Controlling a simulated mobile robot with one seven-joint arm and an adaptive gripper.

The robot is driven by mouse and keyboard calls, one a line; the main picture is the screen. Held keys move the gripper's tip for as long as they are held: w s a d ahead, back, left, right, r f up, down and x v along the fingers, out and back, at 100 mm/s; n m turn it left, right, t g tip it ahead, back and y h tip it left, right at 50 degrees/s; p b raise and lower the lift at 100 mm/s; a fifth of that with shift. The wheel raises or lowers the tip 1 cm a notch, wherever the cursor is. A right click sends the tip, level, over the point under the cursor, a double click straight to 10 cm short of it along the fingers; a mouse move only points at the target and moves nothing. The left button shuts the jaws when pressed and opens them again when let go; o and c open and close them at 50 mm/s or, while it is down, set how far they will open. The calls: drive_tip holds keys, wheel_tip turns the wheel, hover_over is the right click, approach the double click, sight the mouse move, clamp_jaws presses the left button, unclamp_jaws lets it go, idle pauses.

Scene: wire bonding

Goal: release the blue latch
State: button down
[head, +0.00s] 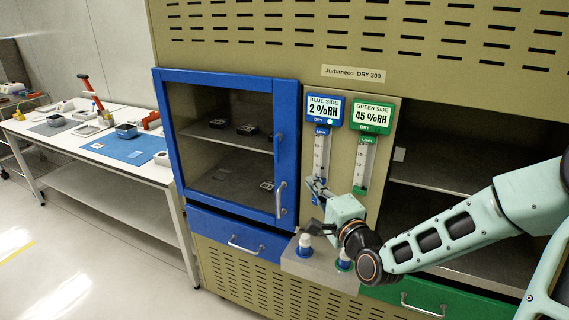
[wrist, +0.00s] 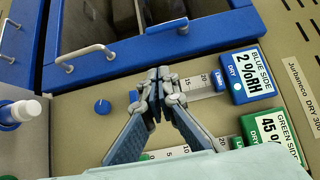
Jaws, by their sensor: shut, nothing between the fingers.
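A small round blue knob (wrist: 102,106) sits on the beige panel beside the blue door in the wrist view; it looks like the blue latch. The blue-framed glass door (head: 287,110) looks closed in the head view, with a handle (head: 280,200) near its right edge. My gripper (wrist: 158,74) is shut and empty in the wrist view, its fingertips over the blue side's flow gauge, to the right of the knob and apart from it. In the head view my gripper (head: 316,186) is in front of the gauges' lower part and partly hides the panel there.
A blue drawer (head: 215,232) lies below the door. The green side's compartment (head: 430,172) is open at right. A white workbench (head: 120,172) stands at left.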

drive_tip(key=shift+s+a+p+x, duration=0.25)
drive_tip(key=shift+a+x, duration=0.2)
drive_tip(key=shift+x, duration=1.7)
drive_tip(key=shift+s+a+p+x, duration=0.2)
drive_tip(key=shift+a+x, duration=0.2)
drive_tip(key=shift+x, duration=1.75)
drive_tip(key=shift+s+a+p+x, duration=0.2)
drive_tip(key=shift+a+x, duration=0.25)
drive_tip(key=shift+x, duration=1.7)
drive_tip(key=shift+f, duration=0.2)
drive_tip(key=shift+f+b, duration=0.1)
drive_tip(key=shift+b, duration=0.4)
drive_tip(key=shift+w+a+b, duration=0.1)
drive_tip(key=shift+b, duration=0.2)
